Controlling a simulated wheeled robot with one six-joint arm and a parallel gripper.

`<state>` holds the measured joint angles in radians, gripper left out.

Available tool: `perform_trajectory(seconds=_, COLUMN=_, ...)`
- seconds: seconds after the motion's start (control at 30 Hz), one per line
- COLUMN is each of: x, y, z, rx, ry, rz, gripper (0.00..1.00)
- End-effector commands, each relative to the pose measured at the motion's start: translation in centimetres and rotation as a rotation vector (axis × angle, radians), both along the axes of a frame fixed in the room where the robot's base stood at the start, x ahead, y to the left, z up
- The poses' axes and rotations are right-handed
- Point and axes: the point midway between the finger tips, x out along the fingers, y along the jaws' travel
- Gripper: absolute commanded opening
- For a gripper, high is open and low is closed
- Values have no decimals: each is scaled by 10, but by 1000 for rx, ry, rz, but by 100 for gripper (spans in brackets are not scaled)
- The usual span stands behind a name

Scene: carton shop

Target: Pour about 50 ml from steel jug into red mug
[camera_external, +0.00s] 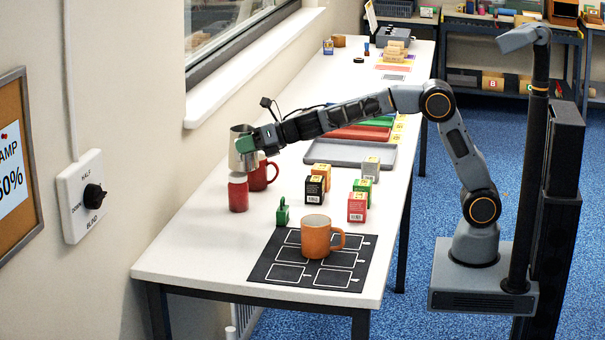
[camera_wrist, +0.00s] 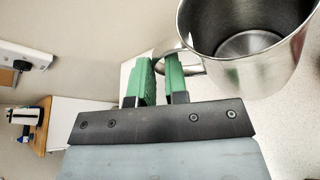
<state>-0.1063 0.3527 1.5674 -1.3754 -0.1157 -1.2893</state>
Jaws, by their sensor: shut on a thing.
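The steel jug (camera_external: 240,150) is at the wall side of the table, roughly upright. My gripper (camera_external: 258,140) is shut on its handle from the right. In the wrist view the green fingers (camera_wrist: 162,75) close around the handle, and the open mouth of the jug (camera_wrist: 250,75) shows at upper right; I cannot tell how much liquid is inside. The red mug (camera_external: 263,176) stands just below and right of the jug in the external view, partly hidden behind a red jar. The red mug is not visible in the wrist view.
The red jar (camera_external: 238,194) stands close under the jug in the picture. An orange mug (camera_external: 315,240) is on a black mat (camera_external: 264,268). Several small boxes (camera_external: 357,207), a green object (camera_external: 282,213) and a grey tray (camera_external: 350,153) are to the right. The front left tabletop is clear.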

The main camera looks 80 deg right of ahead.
Motion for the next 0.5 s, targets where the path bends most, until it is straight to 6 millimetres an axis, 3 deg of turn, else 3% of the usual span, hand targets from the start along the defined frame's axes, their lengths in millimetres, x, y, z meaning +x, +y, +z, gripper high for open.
perform_trajectory(seconds=0.5, x=1, y=-21, z=22, rx=216, ry=12, rz=0, gripper=0)
